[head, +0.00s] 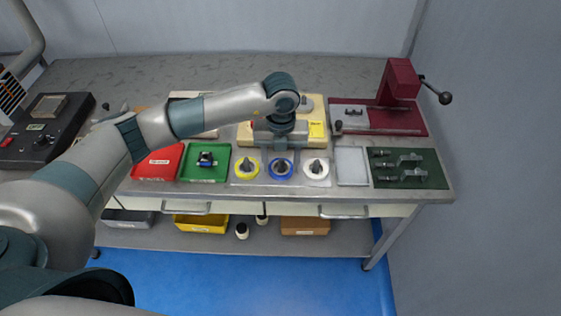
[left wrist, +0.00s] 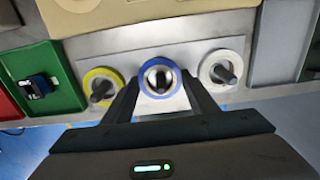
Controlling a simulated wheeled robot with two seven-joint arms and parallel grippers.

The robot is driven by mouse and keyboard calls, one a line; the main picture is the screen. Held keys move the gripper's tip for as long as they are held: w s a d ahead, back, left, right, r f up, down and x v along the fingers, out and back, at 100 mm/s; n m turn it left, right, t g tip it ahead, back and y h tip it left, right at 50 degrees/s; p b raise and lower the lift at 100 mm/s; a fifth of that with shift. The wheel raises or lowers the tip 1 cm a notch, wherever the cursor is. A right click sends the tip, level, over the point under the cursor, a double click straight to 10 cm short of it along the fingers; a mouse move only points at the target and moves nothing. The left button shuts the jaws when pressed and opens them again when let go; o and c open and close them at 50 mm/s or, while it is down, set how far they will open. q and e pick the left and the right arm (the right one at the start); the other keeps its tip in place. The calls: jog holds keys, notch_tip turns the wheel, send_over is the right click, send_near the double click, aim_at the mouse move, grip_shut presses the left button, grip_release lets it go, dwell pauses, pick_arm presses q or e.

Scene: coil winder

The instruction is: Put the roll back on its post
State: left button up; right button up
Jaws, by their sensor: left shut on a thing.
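The blue roll (left wrist: 143,72) is in the middle of a row of three, and it also shows in the head view (head: 271,171). My left gripper (left wrist: 161,90) has a finger on either side of it and is shut on it; in the head view the gripper (head: 277,134) is just behind the row. A dark post (left wrist: 158,77) shows in the roll's hole. I cannot tell how far down the post the roll sits. A yellow roll (head: 239,172) is to its left and a white roll (head: 309,173) to its right, each around a dark post. My right gripper is not in view.
A red tray (head: 158,173) and a green tray (head: 187,177) are left of the rolls. A pale empty tray (head: 351,163) and a dark green mat with metal parts (head: 422,161) are to the right. A maroon press (head: 398,82) stands at the back right.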

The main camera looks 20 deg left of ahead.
pick_arm(q)
jog(key=o, duration=1.1)
jog(key=shift+f, duration=0.15)
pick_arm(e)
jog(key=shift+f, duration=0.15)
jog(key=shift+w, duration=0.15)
pick_arm(q)
jog(key=shift+w+r+b, duration=0.1)
jog(key=shift+r+b, duration=0.3)
jog(key=shift+r, duration=0.5)
notch_tip(320, 180, up, 3)
jog(key=shift+r+b, duration=0.2)
jog(key=shift+b, duration=0.2)
notch_tip(320, 180, up, 12)
jog(key=b, duration=0.2)
jog(key=shift+r, duration=0.25)
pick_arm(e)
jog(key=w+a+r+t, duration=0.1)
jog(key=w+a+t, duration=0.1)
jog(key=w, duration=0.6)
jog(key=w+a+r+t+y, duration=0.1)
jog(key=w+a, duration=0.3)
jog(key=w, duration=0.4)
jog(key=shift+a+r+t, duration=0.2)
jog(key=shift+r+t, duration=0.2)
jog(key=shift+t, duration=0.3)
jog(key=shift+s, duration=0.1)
